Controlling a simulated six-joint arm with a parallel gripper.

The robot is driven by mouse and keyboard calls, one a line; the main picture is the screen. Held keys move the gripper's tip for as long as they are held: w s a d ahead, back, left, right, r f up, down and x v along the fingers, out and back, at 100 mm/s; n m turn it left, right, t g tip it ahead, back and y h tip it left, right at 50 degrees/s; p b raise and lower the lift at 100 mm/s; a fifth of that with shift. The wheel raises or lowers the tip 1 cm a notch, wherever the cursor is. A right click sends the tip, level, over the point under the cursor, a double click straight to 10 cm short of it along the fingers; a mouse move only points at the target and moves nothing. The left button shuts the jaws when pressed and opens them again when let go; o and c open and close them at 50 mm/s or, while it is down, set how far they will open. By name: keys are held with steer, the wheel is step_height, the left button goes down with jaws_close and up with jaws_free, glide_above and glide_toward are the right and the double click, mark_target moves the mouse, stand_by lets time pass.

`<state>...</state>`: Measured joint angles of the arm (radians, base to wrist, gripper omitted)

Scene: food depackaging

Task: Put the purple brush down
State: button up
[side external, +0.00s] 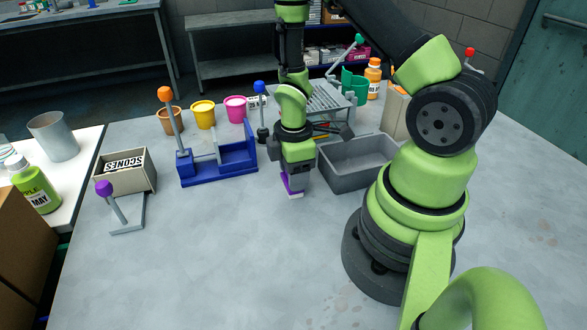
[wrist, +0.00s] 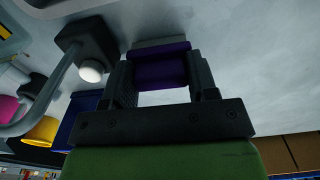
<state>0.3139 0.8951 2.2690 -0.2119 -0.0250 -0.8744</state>
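The purple brush (side external: 291,184) is held low over the table, below my gripper (side external: 298,172), with its pale end pointing down. In the wrist view the purple brush (wrist: 160,70) sits between the two dark fingers of my gripper (wrist: 160,82), which are shut on its sides. A pale grey strip shows at its far end. I cannot tell whether the pale end touches the table (side external: 250,260).
A grey bin (side external: 350,182) stands just right of my gripper, and a blue fixture (side external: 218,174) to its left. Several cups, including a pink cup (side external: 236,108), stand behind. A scones box (side external: 124,165) and a purple-knobbed post (side external: 104,189) stand farther left. The front table is clear.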

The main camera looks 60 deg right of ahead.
steer(key=shift+o, duration=0.5)
steer(key=shift+r, duration=0.1)
steer(key=s+a+r+m+t, duration=0.1)
steer(key=a+r+m+t, duration=0.15)
steer(key=r, duration=0.85)
steer(key=a+r+m+t, duration=0.1)
steer(key=a+r+m, duration=0.15)
steer(key=r, duration=0.75)
steer(key=s+a+r+m+t+y, duration=0.2)
steer(key=s+a+r+m+t, duration=0.1)
steer(key=s+a+r+m, duration=0.2)
step_height(320, 180, up, 3)
steer(key=s+m, duration=0.2)
steer(key=m, duration=0.1)
steer(key=shift+f+t, duration=0.2)
steer(key=shift+t, duration=0.15)
steer(key=shift+o, duration=0.3)
